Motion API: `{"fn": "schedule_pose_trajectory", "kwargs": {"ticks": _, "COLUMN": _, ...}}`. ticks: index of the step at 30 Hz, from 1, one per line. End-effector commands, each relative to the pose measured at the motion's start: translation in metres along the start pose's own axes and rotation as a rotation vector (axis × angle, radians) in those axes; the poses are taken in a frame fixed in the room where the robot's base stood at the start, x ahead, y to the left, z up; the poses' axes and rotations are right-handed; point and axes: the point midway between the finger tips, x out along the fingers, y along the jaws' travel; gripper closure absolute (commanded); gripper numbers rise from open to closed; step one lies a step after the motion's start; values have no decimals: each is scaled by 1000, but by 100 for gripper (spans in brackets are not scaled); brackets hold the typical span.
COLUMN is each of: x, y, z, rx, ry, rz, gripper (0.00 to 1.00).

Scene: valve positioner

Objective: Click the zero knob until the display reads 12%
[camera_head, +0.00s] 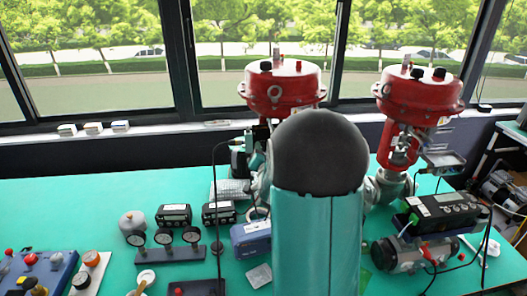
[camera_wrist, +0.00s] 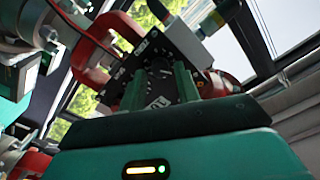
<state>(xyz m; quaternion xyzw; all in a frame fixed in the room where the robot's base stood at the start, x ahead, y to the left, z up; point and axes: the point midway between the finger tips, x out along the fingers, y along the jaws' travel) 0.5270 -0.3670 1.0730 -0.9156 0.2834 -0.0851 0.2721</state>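In the wrist view, the teal body of my gripper fills the bottom, with a lit indicator on it. My gripper's front end (camera_wrist: 158,88) points up at a grey box-shaped device (camera_wrist: 178,48) with a dark lower face. Dark and green parts overlap there, so I cannot tell whether the fingers are open or touch the device. No readable display or zero knob shows in either view. In the head view, my teal arm and its dark round joint hide the middle, and my gripper is out of sight. Two red valve actuators (camera_head: 283,88) and (camera_head: 420,98) stand at the back.
The green table (camera_head: 70,205) carries black meters (camera_head: 174,214), three gauges on a stand (camera_head: 165,250), a blue box (camera_head: 251,238) and a black device with cables (camera_head: 445,210). Windows line the back. The table's left rear is clear.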

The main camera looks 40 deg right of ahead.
Motion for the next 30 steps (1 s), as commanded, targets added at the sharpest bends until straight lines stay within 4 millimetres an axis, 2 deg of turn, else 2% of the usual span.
{"fn": "schedule_pose_trajectory", "kwargs": {"ticks": 1, "x": 0, "y": 0, "z": 0, "rx": 0, "ry": -1, "rz": 0, "gripper": 78}}
{"fn": "schedule_pose_trajectory", "kwargs": {"ticks": 4, "x": 0, "y": 0, "z": 1, "rx": 0, "ry": -1, "rz": -1, "gripper": 98}}
{"fn": "schedule_pose_trajectory", "kwargs": {"ticks": 5, "x": 0, "y": 0, "z": 1, "rx": 0, "ry": -1, "rz": -1, "gripper": 100}}
{"fn": "schedule_pose_trajectory", "kwargs": {"ticks": 17, "x": 2, "y": -1, "z": 2, "rx": -68, "ry": -4, "rz": -1, "gripper": 100}}
{"fn": "schedule_pose_trajectory", "kwargs": {"ticks": 30, "x": 2, "y": -1, "z": 3, "rx": -354, "ry": -6, "rz": -1, "gripper": 100}}
